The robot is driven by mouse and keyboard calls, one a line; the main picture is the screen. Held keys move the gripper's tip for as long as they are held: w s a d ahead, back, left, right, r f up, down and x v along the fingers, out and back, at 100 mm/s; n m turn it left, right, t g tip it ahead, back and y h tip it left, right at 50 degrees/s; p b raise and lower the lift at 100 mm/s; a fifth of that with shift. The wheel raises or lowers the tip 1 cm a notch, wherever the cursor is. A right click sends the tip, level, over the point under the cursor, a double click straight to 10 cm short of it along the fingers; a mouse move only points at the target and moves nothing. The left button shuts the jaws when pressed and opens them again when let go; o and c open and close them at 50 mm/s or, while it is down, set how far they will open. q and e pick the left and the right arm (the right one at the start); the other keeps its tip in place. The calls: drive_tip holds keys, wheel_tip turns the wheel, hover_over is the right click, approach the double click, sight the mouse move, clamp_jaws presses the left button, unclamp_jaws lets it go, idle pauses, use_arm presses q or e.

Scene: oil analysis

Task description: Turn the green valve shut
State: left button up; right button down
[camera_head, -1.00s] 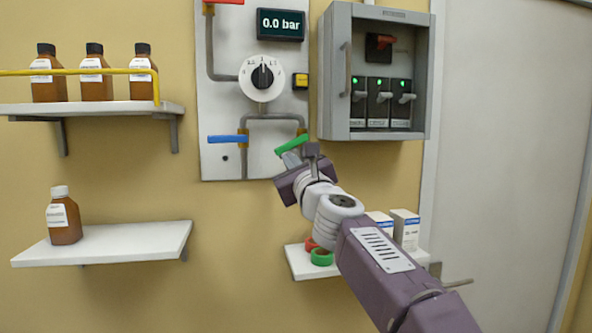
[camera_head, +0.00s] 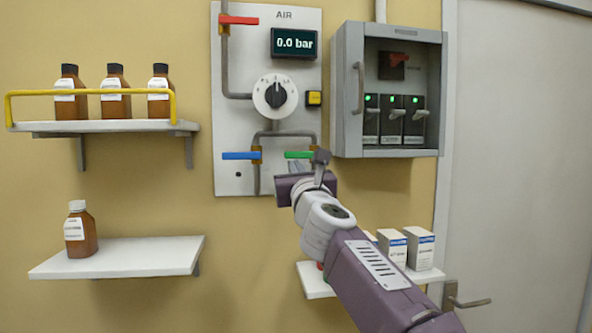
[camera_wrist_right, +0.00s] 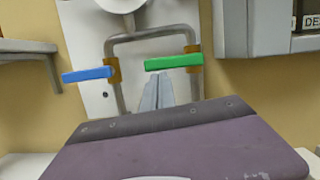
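The green valve handle (camera_head: 299,155) lies level across its vertical pipe at the lower right of the wall panel; it also shows level in the right wrist view (camera_wrist_right: 173,62). My right gripper (camera_head: 296,167) reaches up from the lower right to just below this handle. In the right wrist view its two grey fingers (camera_wrist_right: 157,92) lie side by side with nothing seen between them. Their tips end right under the green handle; I cannot tell whether they touch it. My left gripper is not in view.
A blue handle (camera_head: 242,155) sits level just left of the green one, and a red handle (camera_head: 239,20) is higher up. The display (camera_head: 294,43) reads 0.0 bar. An open grey switch cabinet (camera_head: 346,100) juts out close to the right. A shelf with boxes (camera_head: 420,247) is below.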

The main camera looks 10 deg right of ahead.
idle(0.4)
wheel_tip(320, 180, down, 5)
drive_tip(key=b, duration=0.5)
drive_tip(key=r+b+v, duration=0.1)
drive_tip(key=b+v, duration=0.2)
drive_tip(key=v, duration=0.6)
drive_tip(key=shift+s, duration=0.5)
drive_tip(key=shift+f, duration=0.1)
